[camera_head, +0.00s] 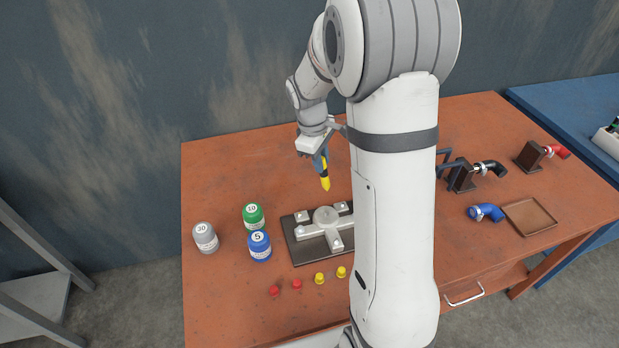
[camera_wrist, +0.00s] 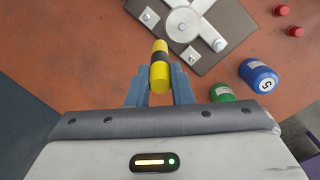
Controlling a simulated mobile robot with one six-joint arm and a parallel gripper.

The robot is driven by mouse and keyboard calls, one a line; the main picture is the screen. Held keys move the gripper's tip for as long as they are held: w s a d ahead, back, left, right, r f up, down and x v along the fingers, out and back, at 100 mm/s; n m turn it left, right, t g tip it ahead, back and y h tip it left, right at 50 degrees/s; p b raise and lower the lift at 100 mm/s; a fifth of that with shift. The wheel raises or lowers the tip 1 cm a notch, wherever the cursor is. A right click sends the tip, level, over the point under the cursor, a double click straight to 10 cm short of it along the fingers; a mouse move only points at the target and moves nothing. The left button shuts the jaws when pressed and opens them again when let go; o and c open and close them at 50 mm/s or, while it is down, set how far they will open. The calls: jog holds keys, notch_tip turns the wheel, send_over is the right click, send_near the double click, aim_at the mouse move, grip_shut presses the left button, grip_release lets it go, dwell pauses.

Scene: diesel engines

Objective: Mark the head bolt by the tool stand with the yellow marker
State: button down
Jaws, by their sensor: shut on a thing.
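My gripper (camera_head: 322,158) is shut on the yellow marker (camera_head: 325,182), which has a black band and points down above the table. It also shows between the fingers in the wrist view (camera_wrist: 159,72). The marker tip is behind and above a dark plate (camera_head: 291,241) bearing a grey cross-shaped metal part (camera_head: 326,216) with bolts near its arms. In the wrist view, bolts show at the left (camera_wrist: 148,17) and right (camera_wrist: 219,45) of the plate. The arm hides the plate's right end. I cannot tell the tool stand, or which bolt is by it.
Green (camera_head: 253,216), blue (camera_head: 259,245) and grey (camera_head: 205,237) numbered containers stand left of the plate. Red (camera_head: 274,291) and yellow caps (camera_head: 320,278) lie in front. Dark blocks with hoses (camera_head: 462,175) and a brown tray (camera_head: 530,216) are at right. The back left table is clear.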

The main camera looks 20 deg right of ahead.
jog(key=d+h, duration=0.1)
jog(key=d, duration=0.3)
notch_tip(320, 180, down, 8)
jog(key=b, duration=0.6)
jog(key=shift+r, duration=0.25)
jog(key=shift+d+f, duration=0.1)
jog(key=shift+f, duration=0.15)
dwell(1.2)
jog(key=shift+a+f, duration=0.1)
jog(key=shift+a, duration=0.35)
dwell(1.1)
jog(key=shift+r, duration=0.2)
